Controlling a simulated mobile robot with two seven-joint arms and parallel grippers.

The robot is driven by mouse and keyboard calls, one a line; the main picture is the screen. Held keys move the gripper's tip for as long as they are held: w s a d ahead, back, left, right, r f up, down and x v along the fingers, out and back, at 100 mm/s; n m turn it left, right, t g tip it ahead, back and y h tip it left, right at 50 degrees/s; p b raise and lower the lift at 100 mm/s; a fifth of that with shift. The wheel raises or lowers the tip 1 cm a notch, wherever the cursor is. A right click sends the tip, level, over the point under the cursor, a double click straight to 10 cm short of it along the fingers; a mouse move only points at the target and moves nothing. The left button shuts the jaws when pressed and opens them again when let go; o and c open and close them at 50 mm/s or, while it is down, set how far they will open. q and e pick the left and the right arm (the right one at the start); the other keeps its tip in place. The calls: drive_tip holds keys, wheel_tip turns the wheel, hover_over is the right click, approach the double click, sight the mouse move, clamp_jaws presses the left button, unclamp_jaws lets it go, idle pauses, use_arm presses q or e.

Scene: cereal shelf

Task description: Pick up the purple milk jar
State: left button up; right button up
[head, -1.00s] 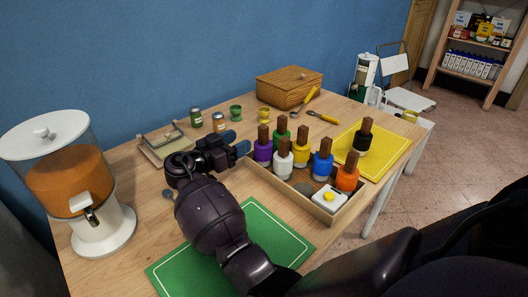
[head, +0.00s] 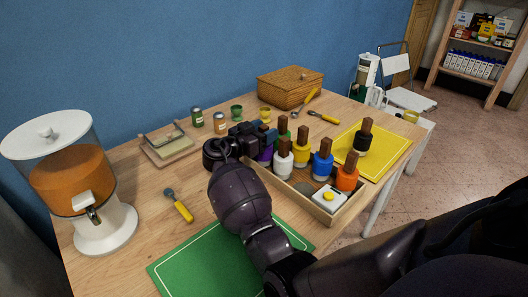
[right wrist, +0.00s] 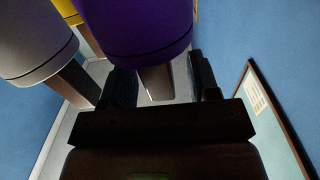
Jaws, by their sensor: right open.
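The purple milk jar (head: 265,154) stands at the back left of the wooden tray (head: 318,207), partly hidden behind my right gripper (head: 262,133). My right gripper is open at the jar's upper part. In the right wrist view, the purple body (right wrist: 140,30) fills the top of the picture and its brown top reaches between the two open fingers (right wrist: 165,80). I cannot tell whether the fingers touch it. My left gripper is not in view.
White (head: 284,162), yellow (head: 301,151), blue (head: 322,166) and orange (head: 347,178) jars stand close by in the tray. A black jar (head: 362,141) stands on the yellow mat (head: 388,149). A drink dispenser (head: 75,180) stands at left. The green mat (head: 195,265) is partly clear.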

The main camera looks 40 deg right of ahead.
clamp_jaws()
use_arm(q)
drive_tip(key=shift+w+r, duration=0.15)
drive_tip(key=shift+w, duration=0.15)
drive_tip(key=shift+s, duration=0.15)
